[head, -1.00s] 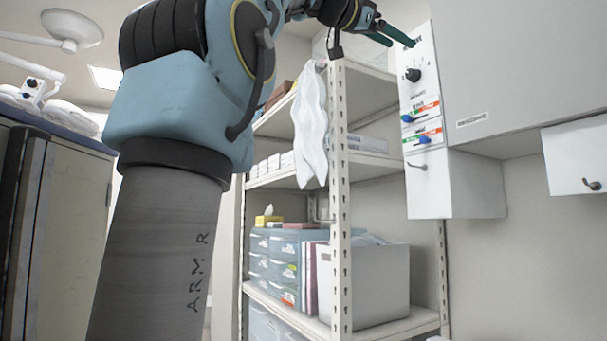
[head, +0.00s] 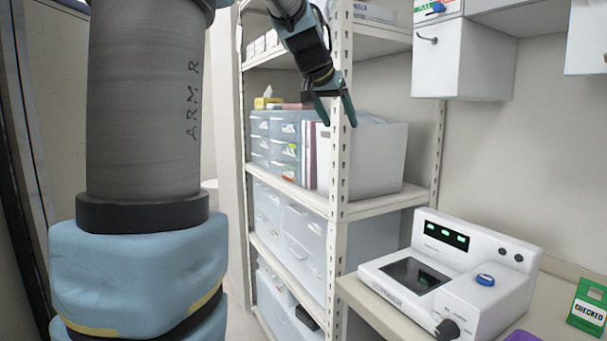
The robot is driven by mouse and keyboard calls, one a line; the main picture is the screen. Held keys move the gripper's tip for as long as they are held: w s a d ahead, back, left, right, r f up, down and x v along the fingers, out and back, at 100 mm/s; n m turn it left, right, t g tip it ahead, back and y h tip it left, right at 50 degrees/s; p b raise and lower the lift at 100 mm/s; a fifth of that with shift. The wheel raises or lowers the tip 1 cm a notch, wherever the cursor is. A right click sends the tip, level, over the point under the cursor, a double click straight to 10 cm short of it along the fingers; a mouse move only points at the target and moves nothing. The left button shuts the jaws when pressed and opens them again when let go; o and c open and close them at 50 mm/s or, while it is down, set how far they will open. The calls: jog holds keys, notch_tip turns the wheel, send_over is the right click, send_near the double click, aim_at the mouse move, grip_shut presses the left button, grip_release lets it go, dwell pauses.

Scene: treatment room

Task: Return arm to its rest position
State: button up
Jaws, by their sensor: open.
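My gripper (head: 336,111) is open and empty, pointing down in the upper middle of the head view. In the picture its fingers overlap the front post of the shelf unit (head: 339,180); I cannot tell how far apart they are in depth. My arm (head: 145,110) stands large at the left, with its blue lower joint at the bottom. The upper part of the arm, above the column, is cut off by the top edge.
A white device (head: 455,275) with a green display stands on the counter (head: 365,308) at the lower right, beside a green "CHECKED" card (head: 589,306). White wall boxes (head: 465,62) hang above. A white bin (head: 372,160) and clear drawers (head: 275,140) fill the shelves.

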jog(key=s+a+f+n+g+y, duration=0.1)
jog(key=s+a+f, duration=0.25)
jog(key=f, duration=0.55)
jog(key=s+a+f+n+g+y, duration=0.2)
jog(key=s+a+f, duration=0.15)
jog(key=f, duration=0.45)
jog(key=s+a+f+n+g, duration=0.1)
jog(key=s+a+f, duration=0.3)
jog(key=s+f, duration=0.3)
jog(key=s+a+f+n+g+y, duration=0.1)
jog(key=s+a+f, duration=0.3)
jog(key=s+f, duration=0.4)
jog(key=shift+s+g+y, duration=0.3)
jog(key=shift+s+g, duration=0.05)
jog(key=shift+g, duration=0.05)
